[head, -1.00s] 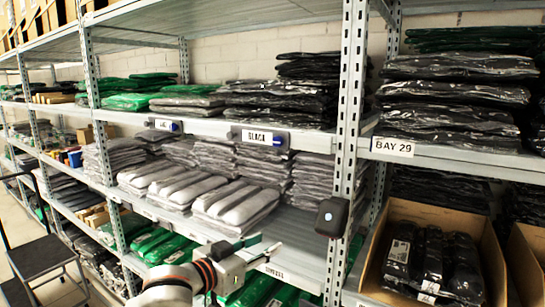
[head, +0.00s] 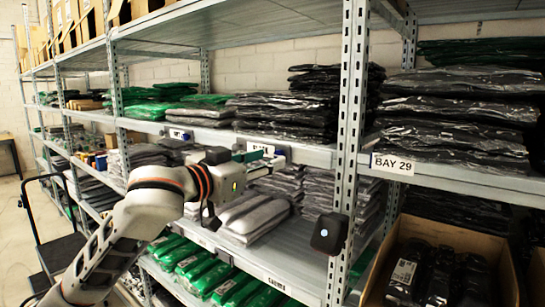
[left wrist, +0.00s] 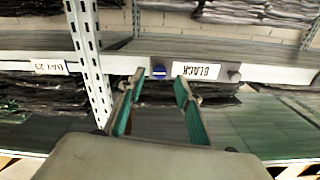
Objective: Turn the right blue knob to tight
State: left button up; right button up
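The right blue knob (left wrist: 159,71) sits on the shelf edge at one end of the BLACK label (left wrist: 197,71), which appears upside down in the left wrist view. A dark knob (left wrist: 235,76) is at the label's other end. My left gripper (left wrist: 158,82) is open and empty, with its green-padded fingers pointing at the shelf edge. The blue knob shows between the fingertips, slightly ahead; I cannot tell whether they touch it. My right gripper is not in view.
A metal upright (head: 348,130) stands right of the gripper, with a dark box-like device (head: 329,234) on it. Another label (head: 178,134) is further left on the same edge. Bagged grey garments (head: 255,217) lie below.

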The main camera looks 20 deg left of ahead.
aim_at(280, 155)
pick_arm(q)
jog(key=shift+x, duration=1.5)
grip_shut()
